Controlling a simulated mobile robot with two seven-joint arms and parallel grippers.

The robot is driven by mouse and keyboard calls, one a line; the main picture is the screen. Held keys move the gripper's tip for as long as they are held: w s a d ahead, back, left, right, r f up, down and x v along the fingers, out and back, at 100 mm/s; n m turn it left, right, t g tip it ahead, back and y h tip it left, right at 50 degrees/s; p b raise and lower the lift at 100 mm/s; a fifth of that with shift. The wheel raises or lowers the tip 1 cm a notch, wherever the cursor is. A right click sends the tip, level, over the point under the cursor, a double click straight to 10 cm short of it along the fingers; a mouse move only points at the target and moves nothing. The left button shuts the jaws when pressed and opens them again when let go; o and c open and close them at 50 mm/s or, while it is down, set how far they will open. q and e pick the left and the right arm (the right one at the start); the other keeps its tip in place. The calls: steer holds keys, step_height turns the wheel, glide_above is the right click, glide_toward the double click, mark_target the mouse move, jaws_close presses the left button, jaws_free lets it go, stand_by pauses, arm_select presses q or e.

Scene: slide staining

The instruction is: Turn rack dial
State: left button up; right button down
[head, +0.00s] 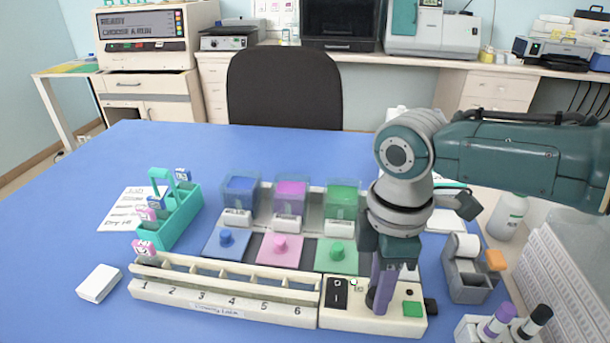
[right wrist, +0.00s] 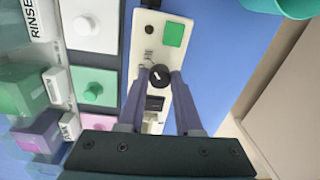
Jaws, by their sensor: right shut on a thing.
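The dark round rack dial (right wrist: 161,78) with a light pointer mark sits on the cream control box (head: 340,320) at the right end of the numbered rack (head: 215,306). My right gripper (head: 380,308) points down over the box, and its fingers hide the dial in the head view. In the right wrist view the fingertips of my right gripper (right wrist: 160,74) are on either side of the dial, shut on it. A green square button (head: 412,309) and a black switch (head: 337,292) are on the same box. My left gripper is not in view.
Blue, pink and green stain jars (head: 343,198) stand behind the rack with coloured lids in front. A teal slide carrier (head: 170,222) stands at left. A grey label dispenser (head: 468,280) and capped markers (head: 497,320) stand close on the right. The table's left side is mostly clear.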

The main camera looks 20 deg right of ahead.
steer(key=c, duration=0.6)
jaws_free()
steer(key=shift+r, duration=0.1)
steer(key=r, duration=0.5)
steer(key=r+p, duration=0.1)
steer(key=r, duration=0.3)
steer(key=shift+w+d+r, duration=0.1)
steer(key=shift+w+r, duration=0.1)
steer(key=shift+r, duration=0.2)
steer(key=shift+f, duration=0.1)
